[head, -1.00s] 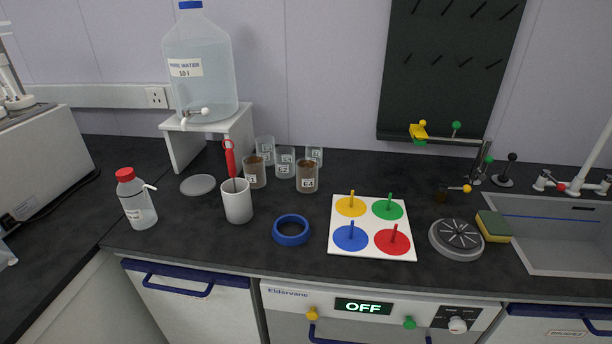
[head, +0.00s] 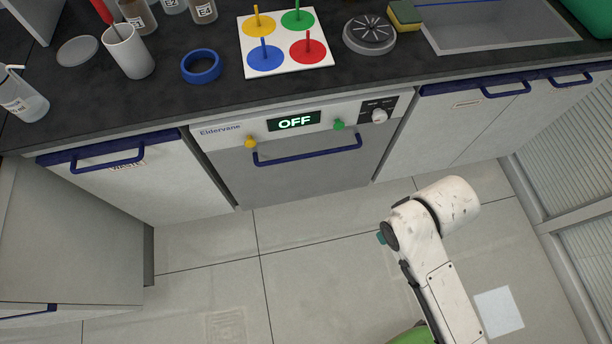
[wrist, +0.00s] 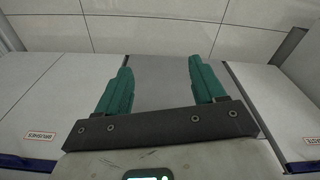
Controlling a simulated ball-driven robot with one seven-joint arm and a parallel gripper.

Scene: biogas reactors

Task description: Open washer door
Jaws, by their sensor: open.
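The washer has a grey door (head: 310,178), closed, below a white control panel (head: 225,132) whose display (head: 294,122) reads OFF. A dark blue bar handle (head: 308,150) runs across the top of the door. In the wrist view, my gripper (wrist: 160,64) is open and empty, its two green fingers apart. A grey panel, seemingly the washer door (wrist: 158,75), shows between and beyond the fingers; the handle is not visible there. In the head view my white arm is at the lower right, apart from the washer, and the fingers are mostly hidden.
White cabinets with blue handles flank the washer, at left (head: 155,185) and right (head: 470,125). A yellow knob (head: 250,142), green knob (head: 339,125) and white dial (head: 379,116) sit on the panel. The tiled floor (head: 300,270) before the washer is clear.

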